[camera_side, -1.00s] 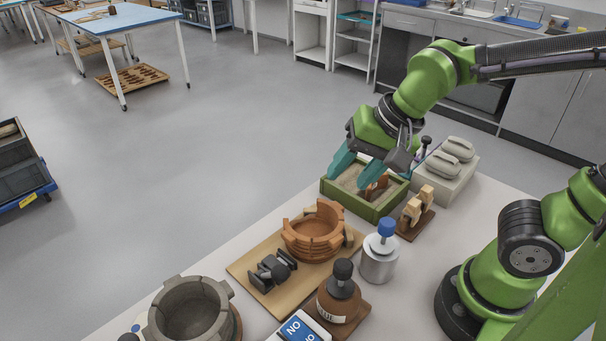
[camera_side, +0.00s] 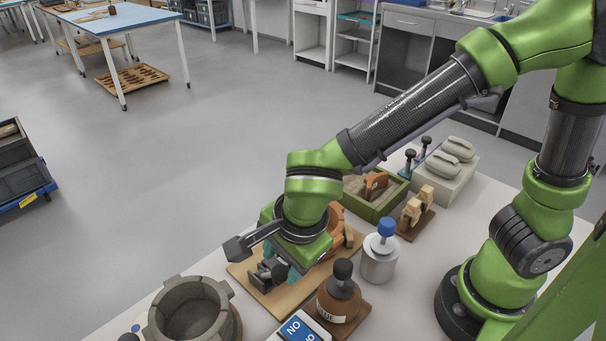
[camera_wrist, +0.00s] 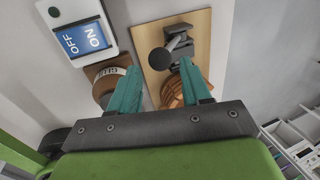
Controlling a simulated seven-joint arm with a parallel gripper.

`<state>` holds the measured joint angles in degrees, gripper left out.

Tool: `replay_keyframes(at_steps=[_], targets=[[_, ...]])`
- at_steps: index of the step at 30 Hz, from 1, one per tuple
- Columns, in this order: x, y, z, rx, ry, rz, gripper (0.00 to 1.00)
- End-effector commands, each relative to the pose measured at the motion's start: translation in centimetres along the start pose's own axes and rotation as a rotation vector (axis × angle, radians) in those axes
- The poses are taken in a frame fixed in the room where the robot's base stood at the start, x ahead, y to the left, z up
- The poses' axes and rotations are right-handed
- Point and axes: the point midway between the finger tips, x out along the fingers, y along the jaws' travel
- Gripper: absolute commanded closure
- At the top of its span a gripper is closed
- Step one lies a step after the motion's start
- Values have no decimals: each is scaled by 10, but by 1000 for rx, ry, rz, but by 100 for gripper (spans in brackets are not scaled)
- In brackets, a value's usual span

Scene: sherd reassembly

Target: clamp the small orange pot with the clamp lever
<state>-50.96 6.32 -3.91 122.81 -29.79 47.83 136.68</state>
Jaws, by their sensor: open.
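The small orange pot (camera_side: 338,225) stands on a wooden board (camera_side: 286,301), mostly hidden behind my wrist in the side view. In the wrist view part of the pot (camera_wrist: 172,92) shows between my fingers, lower in the picture than the clamp. The black clamp with its lever (camera_side: 262,275) sits on the board at the pot's left. It also shows in the wrist view (camera_wrist: 181,48), its round lever knob (camera_wrist: 162,58) ahead of my fingertips. My gripper (camera_wrist: 160,80) is open and empty, above the board. I cannot tell its height over the lever.
A brown glue bottle (camera_side: 339,295) and a metal can with a blue cap (camera_side: 380,255) stand close on the right. An ON/OFF switch box (camera_side: 298,329) is at the front. A grey pot (camera_side: 188,312) stands at left. A green sand tray (camera_side: 376,207) is behind.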

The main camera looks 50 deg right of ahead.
Motion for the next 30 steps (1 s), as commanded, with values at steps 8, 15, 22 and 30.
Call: replay_keyframes(at_steps=[8, 15, 22, 30], targets=[[18, 0, -1, 0, 3, 2, 52], [32, 0, -1, 1, 3, 2, 52], [46, 0, -1, 2, 3, 3, 52], [48, -11, -2, 6, 3, 44, 52]])
